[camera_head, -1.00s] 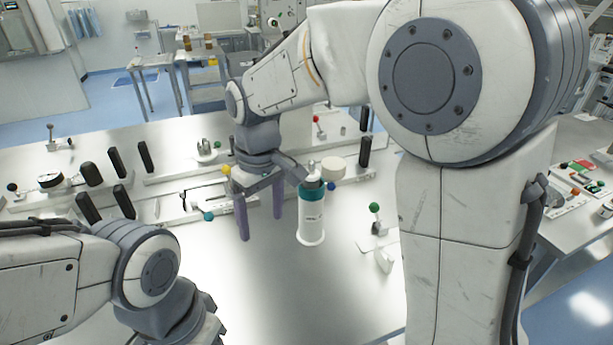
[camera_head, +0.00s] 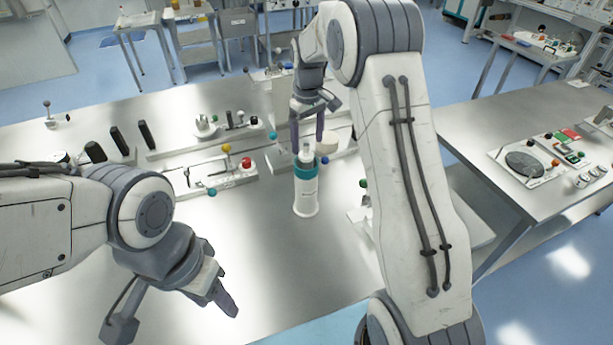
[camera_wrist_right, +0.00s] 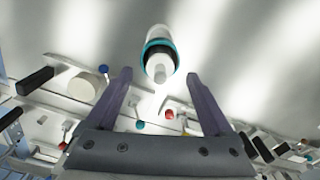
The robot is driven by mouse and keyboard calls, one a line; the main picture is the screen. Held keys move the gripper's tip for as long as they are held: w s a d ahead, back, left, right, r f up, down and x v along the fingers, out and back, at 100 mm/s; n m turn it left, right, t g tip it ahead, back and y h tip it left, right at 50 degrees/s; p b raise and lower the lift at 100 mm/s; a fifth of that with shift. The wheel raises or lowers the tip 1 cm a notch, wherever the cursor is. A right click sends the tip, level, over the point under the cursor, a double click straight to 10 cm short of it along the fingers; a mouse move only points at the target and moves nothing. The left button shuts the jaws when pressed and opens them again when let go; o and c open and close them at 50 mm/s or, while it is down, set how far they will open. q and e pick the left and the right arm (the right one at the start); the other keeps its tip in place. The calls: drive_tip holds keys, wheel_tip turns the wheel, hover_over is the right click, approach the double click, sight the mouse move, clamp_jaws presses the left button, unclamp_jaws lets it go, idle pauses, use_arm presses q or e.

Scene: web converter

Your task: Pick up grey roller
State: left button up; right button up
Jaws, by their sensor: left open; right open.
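No part that I can name for certain as the grey roller shows. A white bottle-like cylinder with a teal band (camera_head: 306,190) stands upright on the table in the head view; it also shows in the right wrist view (camera_wrist_right: 159,52). A short, wide pale cylinder (camera_head: 327,145) sits behind it, also in the right wrist view (camera_wrist_right: 83,86). My right gripper (camera_head: 307,132) is open and empty, just behind and above the banded cylinder's top, fingers pointing down. My left gripper (camera_head: 224,298) is open over the table's front left, apart from these things.
Plates with coloured knobs and black handles (camera_head: 118,139) line the table's back. A red knob (camera_head: 246,162) stands left of the banded cylinder. A green knob (camera_head: 363,183) is to its right, beside my right arm. The table's front middle (camera_head: 265,240) is clear.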

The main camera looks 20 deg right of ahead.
sight(306, 145)
wheel_tip(306, 145, down, 3)
drive_tip(key=shift+w+a+f+p, duration=0.15)
drive_tip(key=shift+f+p, duration=0.05)
drive_tip(key=shift+p, duration=0.8)
drive_tip(key=shift+f, duration=0.5)
drive_tip(key=shift+w+r, duration=0.1)
clamp_jaws()
